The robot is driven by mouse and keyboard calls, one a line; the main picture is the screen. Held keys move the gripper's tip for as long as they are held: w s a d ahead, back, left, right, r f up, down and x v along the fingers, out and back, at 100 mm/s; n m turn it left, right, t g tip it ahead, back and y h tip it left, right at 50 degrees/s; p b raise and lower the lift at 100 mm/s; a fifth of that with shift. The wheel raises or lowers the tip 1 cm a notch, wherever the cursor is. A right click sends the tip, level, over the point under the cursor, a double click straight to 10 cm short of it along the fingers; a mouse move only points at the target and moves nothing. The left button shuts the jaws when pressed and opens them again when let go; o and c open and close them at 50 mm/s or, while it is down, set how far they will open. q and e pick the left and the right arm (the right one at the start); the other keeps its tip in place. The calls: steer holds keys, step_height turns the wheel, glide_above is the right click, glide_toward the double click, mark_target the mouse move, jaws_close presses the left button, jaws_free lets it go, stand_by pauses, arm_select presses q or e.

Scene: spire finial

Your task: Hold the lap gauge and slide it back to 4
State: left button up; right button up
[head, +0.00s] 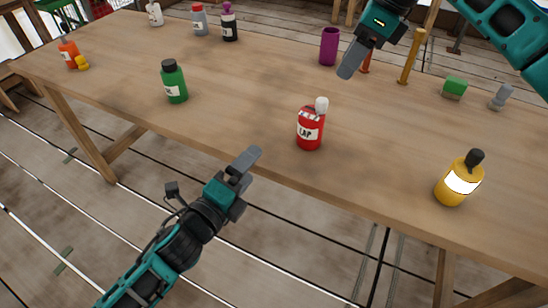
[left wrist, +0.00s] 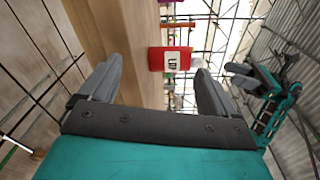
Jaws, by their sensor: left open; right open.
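The lap gauge (head: 309,132) is a small red body with a LAP label and a pale knob at its top. It stands on the table near the front edge, in the middle of the head view. In the left wrist view the red gauge (left wrist: 170,59) shows beyond and between the open fingers, apart from them. My left gripper (head: 244,163) is open and empty, in front of the table edge, left of the gauge. My right gripper (head: 352,60) is open and empty above the table, behind and right of the gauge. No scale or number can be read.
The wooden table (head: 240,80) has free room around the gauge. A green bottle (head: 174,84) stands left, a yellow bottle (head: 459,180) right. Behind are a purple cup (head: 329,47), a yellow post (head: 411,58), a green block (head: 454,88) and a grey piece (head: 501,97).

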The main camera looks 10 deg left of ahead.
mark_target(303, 134)
arm_select(q)
steer(key=w+d+m+h, duration=0.1)
steer(key=w+d+m, duration=0.3)
steer(key=m, duration=0.1)
steer(key=w+d+m+h, duration=0.1)
steer(key=w+d+m, duration=0.3)
steer(key=w+m, duration=0.1)
steer(key=w+d+r+m+h, duration=0.1)
steer(key=w+d+m, duration=0.3)
steer(key=m, duration=0.3)
steer(key=shift+w+g, duration=0.4)
steer(key=shift+w, duration=0.05)
steer(key=shift+a, duration=0.1)
steer(key=c, duration=1.1)
